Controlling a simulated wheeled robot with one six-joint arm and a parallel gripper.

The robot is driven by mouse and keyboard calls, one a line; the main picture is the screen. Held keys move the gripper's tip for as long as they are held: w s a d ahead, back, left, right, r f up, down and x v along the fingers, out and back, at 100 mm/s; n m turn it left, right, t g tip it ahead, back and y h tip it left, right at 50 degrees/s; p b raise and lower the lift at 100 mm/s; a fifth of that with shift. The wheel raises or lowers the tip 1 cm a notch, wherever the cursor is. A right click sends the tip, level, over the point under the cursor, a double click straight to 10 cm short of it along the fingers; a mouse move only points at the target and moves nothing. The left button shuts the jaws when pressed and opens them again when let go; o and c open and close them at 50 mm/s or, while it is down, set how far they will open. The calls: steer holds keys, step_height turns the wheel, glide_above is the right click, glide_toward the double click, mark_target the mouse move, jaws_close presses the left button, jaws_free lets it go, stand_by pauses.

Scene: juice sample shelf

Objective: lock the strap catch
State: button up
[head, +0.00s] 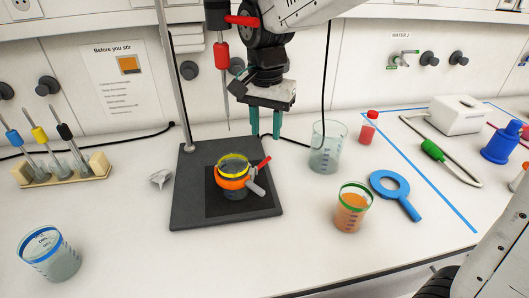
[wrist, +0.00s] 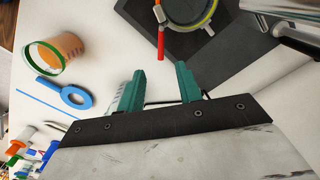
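A small beaker with a yellow rim (head: 233,160) stands on the dark pad of the stand's base. An orange strap (head: 231,182) goes around it. On its right side the catch has a red lever (head: 264,163) sticking out and up, away from the strap, and a grey tab (head: 256,188) below it. The red lever also shows in the wrist view (wrist: 161,45), pointing toward my fingers. My gripper (head: 265,136) is above and behind the beaker, a little to its right. Its teal fingers are apart, with nothing between them, and do not touch the lever.
A stand rod rises behind the black base plate (head: 188,205), with a red-topped stirrer (head: 222,58) hanging over the beaker. A clear beaker (head: 325,150), a green-rimmed orange juice beaker (head: 351,212) and a blue ring tool (head: 394,192) are to the right. A blue-rimmed beaker (head: 50,258) stands front left.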

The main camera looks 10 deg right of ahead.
mark_target(265, 160)
step_height(265, 160, down, 8)
steer(key=shift+r, duration=0.1)
stand_by(0.4)
steer(key=shift+c, duration=0.3)
